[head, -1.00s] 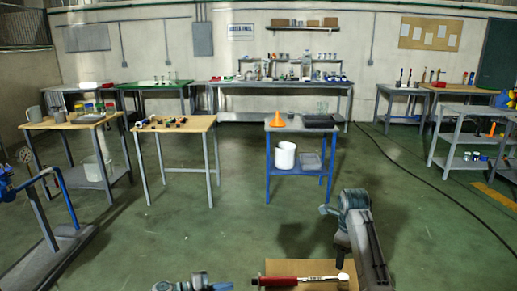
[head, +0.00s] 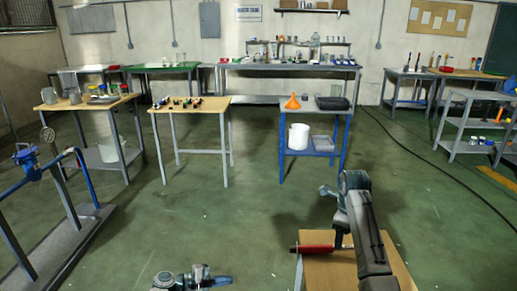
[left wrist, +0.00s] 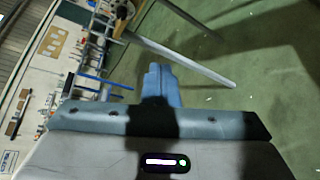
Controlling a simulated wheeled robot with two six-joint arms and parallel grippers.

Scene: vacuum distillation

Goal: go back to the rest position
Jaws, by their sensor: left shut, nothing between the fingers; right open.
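My left gripper (head: 222,281) is low in the head view, left of centre, over bare floor. Its blue fingers (left wrist: 160,85) are shut with nothing between them, in the left wrist view. My right arm rises from the bottom right of the head view. Its gripper (head: 340,240) points down near the wooden-topped table and is mostly hidden by my arm; it appears open and empty.
A red-handled tool (head: 317,248) lies on the near wooden table (head: 318,275), partly behind my right arm. A blue cart (head: 317,150) and a wooden table (head: 190,104) stand ahead. A blue-framed stand (head: 60,240) is at left. The middle floor is clear.

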